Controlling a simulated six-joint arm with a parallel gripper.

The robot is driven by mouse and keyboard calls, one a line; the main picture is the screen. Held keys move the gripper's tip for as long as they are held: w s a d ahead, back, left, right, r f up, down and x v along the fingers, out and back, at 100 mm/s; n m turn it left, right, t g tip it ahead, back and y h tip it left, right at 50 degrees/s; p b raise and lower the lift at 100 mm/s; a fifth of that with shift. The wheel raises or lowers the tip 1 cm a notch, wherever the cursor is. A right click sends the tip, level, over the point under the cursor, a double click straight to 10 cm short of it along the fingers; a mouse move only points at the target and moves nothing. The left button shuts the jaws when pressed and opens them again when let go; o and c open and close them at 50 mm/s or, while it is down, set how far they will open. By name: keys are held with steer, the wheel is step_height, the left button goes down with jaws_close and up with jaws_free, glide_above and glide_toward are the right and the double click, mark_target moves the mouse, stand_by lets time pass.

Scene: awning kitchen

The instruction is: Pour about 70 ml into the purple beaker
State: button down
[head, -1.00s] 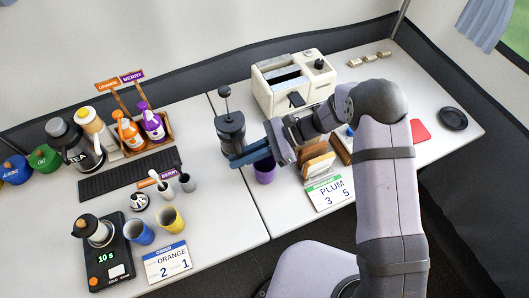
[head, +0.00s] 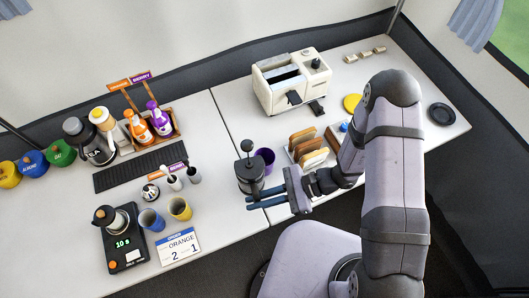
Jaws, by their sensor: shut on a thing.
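My gripper (head: 254,197) is shut on a dark press pot with a plunger knob on top (head: 249,174). The pot looks close to upright, near the front edge of the table. The purple beaker (head: 266,155) stands just behind and to the right of the pot. The pot hides part of the beaker's left side, and I cannot tell whether the two touch. The level inside the pot and inside the beaker cannot be seen.
A toast rack (head: 308,152) stands right of the beaker, with a cream toaster (head: 290,85) behind. At left are blue (head: 151,220) and yellow (head: 180,208) cups, a scale (head: 124,243) and an order card (head: 178,247).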

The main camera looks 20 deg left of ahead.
steer(key=s+d+f+m+t+y+p, duration=0.1)
steer(key=s+d+m+t, duration=0.1)
steer(key=s+d, duration=0.3)
steer(key=shift+s+d+f+m+t, duration=0.15)
steer(key=shift+s+f+m+t, duration=0.15)
steer(key=shift+s+t, duration=0.25)
steer(key=shift+r, duration=0.15)
steer(key=w+a+r+m+g+h+p, duration=0.1)
steer(key=w+a+r+m+g+p, duration=0.2)
steer(key=w+r+m+g+p, duration=0.3)
steer(key=shift+w+a+r+m+p, duration=0.15)
steer(key=shift+w+r+m+p, duration=1.1)
steer(key=shift+r, duration=1.65)
